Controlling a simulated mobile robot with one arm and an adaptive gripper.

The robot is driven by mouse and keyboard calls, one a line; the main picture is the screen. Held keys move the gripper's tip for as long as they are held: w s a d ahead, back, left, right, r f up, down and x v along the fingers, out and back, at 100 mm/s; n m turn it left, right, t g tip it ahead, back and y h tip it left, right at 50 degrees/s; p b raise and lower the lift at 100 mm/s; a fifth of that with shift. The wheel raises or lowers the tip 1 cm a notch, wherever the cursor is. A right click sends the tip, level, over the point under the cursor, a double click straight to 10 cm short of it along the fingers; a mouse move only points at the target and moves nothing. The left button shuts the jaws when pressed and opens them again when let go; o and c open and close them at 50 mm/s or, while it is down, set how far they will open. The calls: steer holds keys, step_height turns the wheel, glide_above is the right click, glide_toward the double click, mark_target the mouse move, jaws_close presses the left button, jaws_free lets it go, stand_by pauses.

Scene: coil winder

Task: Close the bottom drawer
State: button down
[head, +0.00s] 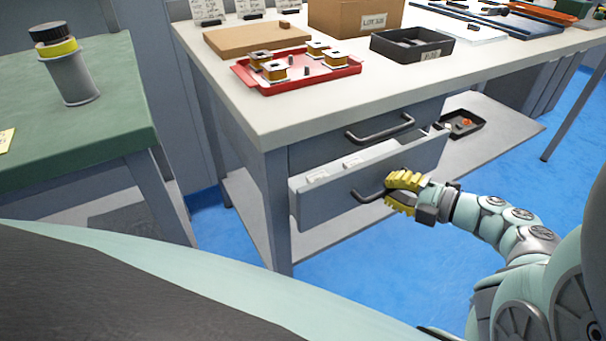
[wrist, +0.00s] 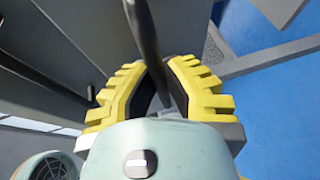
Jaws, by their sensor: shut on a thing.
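The bottom drawer (head: 330,196) is a grey drawer under the white-topped bench, pulled partly out, with pale items inside. Its dark bar handle (head: 366,196) is on the front face. My gripper (head: 392,192), with yellow ridged fingers, is at the right part of this handle and shut on it. In the wrist view the handle (wrist: 146,40) runs between the two yellow fingers of my gripper (wrist: 160,92). The part of the handle between the fingers is partly hidden. The top drawer (head: 340,142) above is shut, with its own dark handle (head: 380,128).
The white benchtop (head: 290,108) holds a red tray (head: 300,80) with several coils, a black bin (head: 412,58) and cardboard boxes. A lower shelf (head: 510,125) holds a small black tray (head: 468,128). A green table (head: 110,120) stands at left. Blue floor (head: 350,260) is open in front of the drawer.

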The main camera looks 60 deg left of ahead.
mark_target(383, 177)
steer(key=a+b, duration=0.1)
steer(key=a, duration=0.3)
steer(key=shift+w+a, duration=0.1)
steer(key=shift+a, duration=0.15)
steer(key=c, duration=1)
jaws_free()
steer(key=shift+w+d, duration=0.1)
steer(key=shift+d, duration=0.1)
steer(key=shift+v, duration=5.9)
